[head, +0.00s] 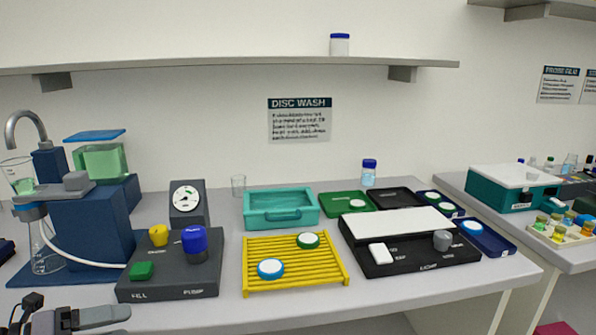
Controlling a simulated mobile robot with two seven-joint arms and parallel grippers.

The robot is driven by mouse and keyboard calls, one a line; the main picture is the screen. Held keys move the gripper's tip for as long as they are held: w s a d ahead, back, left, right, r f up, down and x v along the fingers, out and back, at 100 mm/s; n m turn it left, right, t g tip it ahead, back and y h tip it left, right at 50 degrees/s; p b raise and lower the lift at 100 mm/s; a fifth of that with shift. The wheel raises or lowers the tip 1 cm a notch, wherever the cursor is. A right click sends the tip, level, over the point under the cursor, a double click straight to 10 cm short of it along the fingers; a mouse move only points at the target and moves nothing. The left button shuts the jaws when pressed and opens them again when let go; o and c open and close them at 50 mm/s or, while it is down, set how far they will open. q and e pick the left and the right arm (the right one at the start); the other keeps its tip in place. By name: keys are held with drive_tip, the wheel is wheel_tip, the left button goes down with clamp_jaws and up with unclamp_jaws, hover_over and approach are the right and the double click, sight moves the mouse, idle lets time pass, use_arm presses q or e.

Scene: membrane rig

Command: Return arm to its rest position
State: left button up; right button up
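My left gripper (100,318) shows at the bottom left corner, in front of the bench's front edge. It is partly cut off by the picture's lower edge. Its fingers point right, and I cannot make out whether they are apart or closed. No object shows in it. It is apart from the dark control box (170,290) with yellow, green and blue knobs behind it. My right gripper is not in view.
A yellow rack (293,284) holds two discs. A teal tray (281,206), a black light panel (425,262) and small trays stand on the bench. The filter stand with flask (45,252) is at left. A shelf (230,63) hangs above.

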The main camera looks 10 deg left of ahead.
use_arm(q)
drive_tip(key=s+d+f+n+t+y, duration=0.1)
drive_tip(key=s+d+f+n+y, duration=0.2)
drive_tip(key=f+n, duration=0.45)
drive_tip(key=s+d+f+n+t+y, duration=0.1)
drive_tip(key=s+d+f+n+y, duration=0.15)
drive_tip(key=f+n, duration=0.45)
drive_tip(key=s+d+f+n+y, duration=0.25)
drive_tip(key=f+n, duration=0.35)
drive_tip(key=n, duration=0.3)
drive_tip(key=s+d+f+n+g, duration=0.2)
drive_tip(key=s+d+f+n, duration=0.2)
drive_tip(key=d, duration=0.4)
drive_tip(key=shift+s+f+n+y, duration=0.3)
drive_tip(key=shift+n+y, duration=0.1)
drive_tip(key=shift+n, duration=0.05)
